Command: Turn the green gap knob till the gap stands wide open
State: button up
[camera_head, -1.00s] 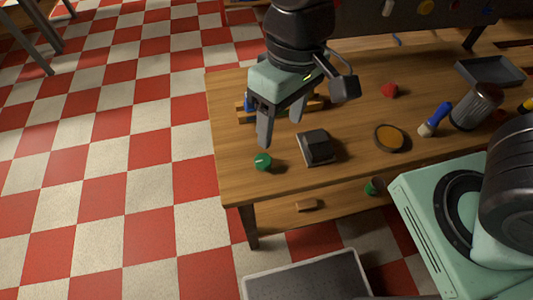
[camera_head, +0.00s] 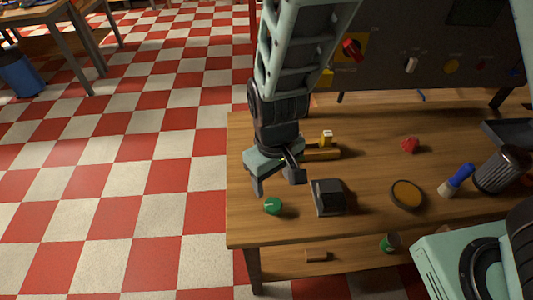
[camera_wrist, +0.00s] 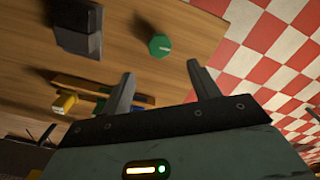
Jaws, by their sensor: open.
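A round green knob (camera_head: 273,206) with a pale line on its top sits near the front left edge of the wooden table. It also shows in the wrist view (camera_wrist: 160,46), just beyond and between the fingertips. My gripper (camera_head: 277,184) is open and empty, its fingers pointing down, close to the knob and apart from it. In the wrist view its two fingers (camera_wrist: 160,70) are spread wide. I cannot make out the gap itself.
Behind my gripper lies a yellow piece (camera_head: 322,153). To the right are a red knob-like thing (camera_head: 410,145), a round amber dish (camera_head: 406,194), a blue-handled brush (camera_head: 456,180) and a dark canister (camera_head: 502,169). A dark panel (camera_head: 430,45) stands at the back.

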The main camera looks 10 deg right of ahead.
aim_at(272, 203)
notch_tip(272, 203, down, 10)
jog(key=shift+r+b, duration=0.15)
jog(key=shift+b, duration=0.25)
jog(key=c, duration=1)
